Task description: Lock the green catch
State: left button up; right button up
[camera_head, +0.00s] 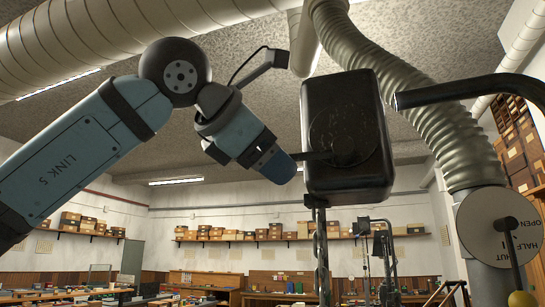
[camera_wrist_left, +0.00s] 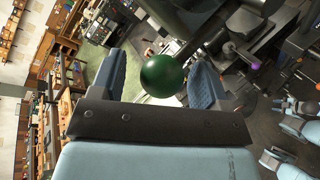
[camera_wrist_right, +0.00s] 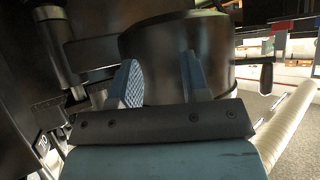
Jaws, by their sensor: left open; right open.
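The green catch shows as a dark green ball knob (camera_wrist_left: 162,75) in the left wrist view. My left gripper (camera_wrist_left: 160,60) is open, with one finger on each side of the ball; whether either finger touches it, I cannot tell. In the head view my left gripper (camera_head: 276,166) is beside the black box (camera_head: 345,110), level with a dark lever (camera_head: 315,155) on it; the green ball is hidden there. My right gripper (camera_wrist_right: 161,64) is open in the right wrist view, its fingers in front of a dark round metal body (camera_wrist_right: 215,65). It is not visible in the head view.
A thick black curved bar (camera_head: 450,92) crosses the upper right. A round plate (camera_head: 490,238) marked OPEN, HALF and SHUT carries a dark lever and stands below a ribbed duct (camera_head: 440,130). Benches and shelves are far behind.

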pick_arm(q)
jog(key=b+v, duration=0.2)
jog(key=v, duration=1.1)
jog(key=shift+s, duration=0.2)
jog(key=shift+w, duration=0.1)
